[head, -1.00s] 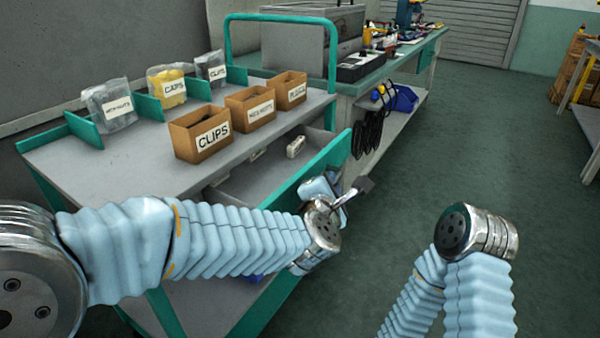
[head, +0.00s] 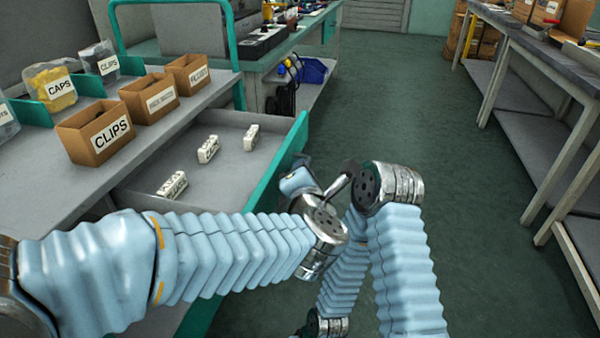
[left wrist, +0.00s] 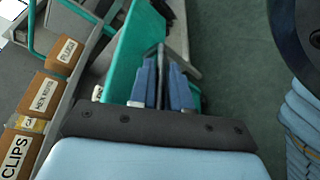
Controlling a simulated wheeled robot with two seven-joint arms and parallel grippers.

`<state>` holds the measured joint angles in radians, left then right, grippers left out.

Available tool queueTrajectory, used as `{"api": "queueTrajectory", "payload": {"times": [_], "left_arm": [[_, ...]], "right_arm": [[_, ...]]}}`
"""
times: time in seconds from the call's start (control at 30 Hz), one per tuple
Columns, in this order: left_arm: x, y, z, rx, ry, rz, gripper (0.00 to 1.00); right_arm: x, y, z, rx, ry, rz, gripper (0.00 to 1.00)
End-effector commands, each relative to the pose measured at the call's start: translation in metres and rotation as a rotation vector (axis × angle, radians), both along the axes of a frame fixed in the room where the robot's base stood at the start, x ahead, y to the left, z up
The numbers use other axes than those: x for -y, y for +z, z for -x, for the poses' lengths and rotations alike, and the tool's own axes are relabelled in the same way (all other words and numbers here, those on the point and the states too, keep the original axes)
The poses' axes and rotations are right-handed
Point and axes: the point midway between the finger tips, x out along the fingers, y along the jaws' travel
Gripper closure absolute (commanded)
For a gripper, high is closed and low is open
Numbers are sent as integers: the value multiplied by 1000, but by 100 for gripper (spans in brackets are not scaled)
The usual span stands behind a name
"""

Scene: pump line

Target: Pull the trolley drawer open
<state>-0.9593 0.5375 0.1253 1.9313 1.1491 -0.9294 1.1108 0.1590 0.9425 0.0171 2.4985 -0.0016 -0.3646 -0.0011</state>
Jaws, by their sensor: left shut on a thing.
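The trolley drawer stands well open, its grey tray (head: 215,175) showing behind a teal front panel (head: 272,172). The panel also shows in the left wrist view (left wrist: 128,68). My left gripper (head: 298,180) is at the outer face of this panel. In the left wrist view its blue fingers (left wrist: 163,82) are closed on the drawer handle (left wrist: 161,54), a thin grey bar mostly hidden between them. In the head view my wrist hides most of the grip. My right arm is folded at the lower middle, and its gripper is not in view.
Three white labelled blocks (head: 208,149) lie in the drawer. The trolley top (head: 60,190) carries a CLIPS box (head: 95,132), other boxes and bags. A green bench (head: 290,45) stands beyond, and a grey workbench (head: 530,50) at right. The floor between is clear.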

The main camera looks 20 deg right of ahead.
Motion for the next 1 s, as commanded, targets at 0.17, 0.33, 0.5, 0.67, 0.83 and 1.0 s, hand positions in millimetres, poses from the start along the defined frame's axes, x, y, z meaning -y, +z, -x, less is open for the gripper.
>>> {"api": "queueTrajectory", "payload": {"times": [0.17,0.33,0.5,0.67,0.83,1.0], "left_arm": [[0,0,0,-1,-1,-1,78],[0,0,0,0,0,-1,62],[0,0,0,0,0,-1,62],[-3,2,8,2,-1,1,62],[-13,10,40,3,-4,1,62],[-26,19,80,3,-3,2,62]], "right_arm": [[0,0,0,0,0,0,57],[0,0,0,0,0,0,57],[0,0,0,0,0,0,57],[0,-1,0,0,0,0,57],[1,-4,0,1,-2,2,57],[2,-7,-1,1,-4,3,57]]}}
